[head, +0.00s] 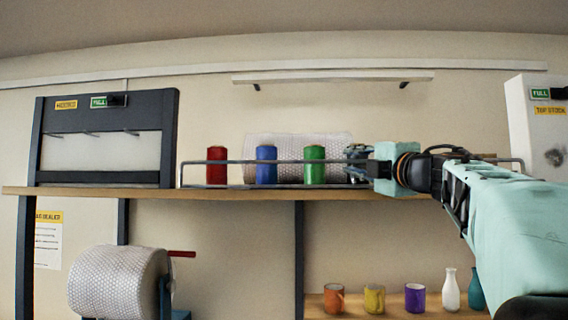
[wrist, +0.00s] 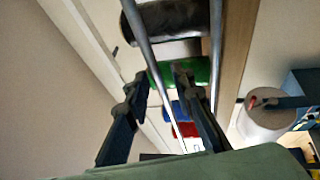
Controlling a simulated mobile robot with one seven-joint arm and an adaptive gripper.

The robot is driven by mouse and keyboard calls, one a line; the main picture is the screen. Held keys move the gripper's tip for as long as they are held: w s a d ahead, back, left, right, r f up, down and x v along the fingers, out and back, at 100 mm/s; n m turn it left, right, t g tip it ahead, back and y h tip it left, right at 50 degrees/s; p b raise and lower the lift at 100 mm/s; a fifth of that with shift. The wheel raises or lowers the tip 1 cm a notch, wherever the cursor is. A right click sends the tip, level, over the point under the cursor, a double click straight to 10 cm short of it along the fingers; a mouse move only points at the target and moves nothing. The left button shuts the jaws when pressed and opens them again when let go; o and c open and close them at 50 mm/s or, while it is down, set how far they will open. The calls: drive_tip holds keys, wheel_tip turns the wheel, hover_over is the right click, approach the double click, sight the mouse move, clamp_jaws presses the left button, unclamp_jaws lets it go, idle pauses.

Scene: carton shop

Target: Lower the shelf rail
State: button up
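The shelf rail (head: 225,162) is a thin grey bar with bent ends, raised in front of the spools on the upper shelf (head: 240,193). In the wrist view, the left of two grey bars (wrist: 144,40) passes between my fingers; I take it for the rail. My gripper (head: 352,163) is at the rail's right half, just right of the green spool (head: 315,164). In the wrist view my gripper (wrist: 160,80) has its fingers apart, with a gap beside the bar. The head view hides part of the rail behind my gripper and arm.
Blue (head: 266,165) and red (head: 216,165) spools stand left of the green one. A dark roll (wrist: 170,18) lies near my fingers in the wrist view. A bubble-wrap roll (head: 260,146) is behind. A dark frame (head: 105,178) stands left; a white box (head: 535,130) is right.

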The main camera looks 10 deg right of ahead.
clamp_jaws()
